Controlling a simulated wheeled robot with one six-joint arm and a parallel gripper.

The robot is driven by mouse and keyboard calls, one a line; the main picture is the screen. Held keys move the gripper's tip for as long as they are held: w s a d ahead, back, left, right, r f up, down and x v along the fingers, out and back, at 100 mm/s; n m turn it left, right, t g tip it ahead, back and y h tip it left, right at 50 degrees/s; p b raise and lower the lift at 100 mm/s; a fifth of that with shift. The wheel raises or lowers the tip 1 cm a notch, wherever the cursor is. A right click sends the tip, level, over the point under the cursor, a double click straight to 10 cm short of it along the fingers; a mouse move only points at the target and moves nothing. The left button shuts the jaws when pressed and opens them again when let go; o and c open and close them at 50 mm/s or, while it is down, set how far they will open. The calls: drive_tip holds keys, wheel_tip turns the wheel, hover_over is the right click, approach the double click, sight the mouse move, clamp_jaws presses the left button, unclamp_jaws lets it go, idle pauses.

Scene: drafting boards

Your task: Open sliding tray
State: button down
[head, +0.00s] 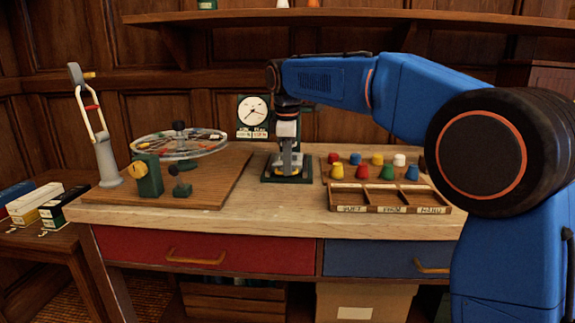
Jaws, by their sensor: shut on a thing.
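My gripper (290,163) points straight down over a dark green base (268,178) on the wooden table, in the middle of the head view. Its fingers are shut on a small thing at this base. The fingers hide most of that thing, so I cannot tell its shape or whether it is the sliding tray. A wooden tray with three labelled compartments (388,209) lies to the right at the table's front edge, apart from my gripper. A red drawer (245,253) and a blue drawer (372,258), both under the tabletop, look closed.
Several coloured pegs (387,172) stand behind the compartment tray. A white dial (252,111) rises behind the green base. On the left, a board (110,207) bears a glass disc (180,145) near a tall jointed lamp-like stand (104,170). Bare tabletop lies in front of my gripper.

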drive_tip(key=s, duration=1.4)
drive_tip(key=shift+s+a, duration=0.3)
drive_tip(key=c, duration=1.9)
unclamp_jaws()
drive_tip(key=s+r, duration=0.3)
drive_tip(key=r, duration=1.4)
drive_tip(key=shift+d, duration=0.1)
